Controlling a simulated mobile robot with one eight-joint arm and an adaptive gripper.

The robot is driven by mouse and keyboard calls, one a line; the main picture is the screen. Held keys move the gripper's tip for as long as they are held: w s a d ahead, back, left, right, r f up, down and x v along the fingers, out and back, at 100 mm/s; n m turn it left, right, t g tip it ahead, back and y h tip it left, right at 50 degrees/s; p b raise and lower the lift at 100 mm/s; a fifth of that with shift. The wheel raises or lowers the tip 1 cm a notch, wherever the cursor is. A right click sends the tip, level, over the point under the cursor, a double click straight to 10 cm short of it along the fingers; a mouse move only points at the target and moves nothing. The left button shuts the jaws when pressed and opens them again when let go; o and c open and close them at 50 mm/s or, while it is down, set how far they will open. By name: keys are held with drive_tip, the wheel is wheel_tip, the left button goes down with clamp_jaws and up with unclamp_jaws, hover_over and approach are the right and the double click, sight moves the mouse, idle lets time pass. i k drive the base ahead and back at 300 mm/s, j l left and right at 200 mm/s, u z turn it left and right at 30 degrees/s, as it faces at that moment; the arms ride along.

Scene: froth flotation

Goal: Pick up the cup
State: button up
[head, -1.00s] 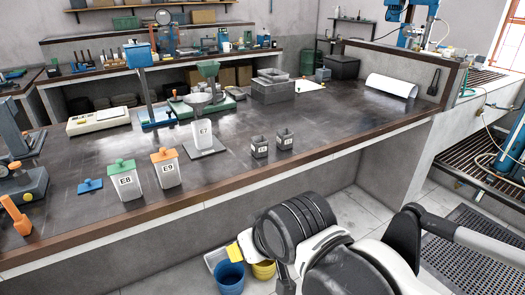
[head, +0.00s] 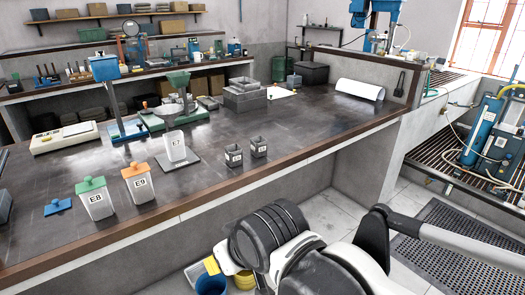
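Several cup-like vessels stand on the dark bench (head: 300,125). Two small grey square cups, a left one (head: 234,156) and a right one (head: 259,148), stand near its front edge with labels too small to read. A white open container marked E7 (head: 174,147) stands on a flat grey plate (head: 180,165) to their left. Two white containers, E8 (head: 96,204) with a green lid and E9 (head: 138,186) with an orange lid, stand further left. All are upright and untouched. Parts of my arm fill the lower middle, in front of the bench; my gripper's fingers do not show.
A blue lid (head: 58,207) lies left of E8. A paper roll (head: 360,89) lies at right. A blue bucket (head: 211,285) is on the floor.

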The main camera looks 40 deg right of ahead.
sight(258, 145)
drive_tip(key=i+z, duration=0.35)
drive_tip(key=i+j+z, duration=0.3)
drive_tip(key=i, duration=0.25)
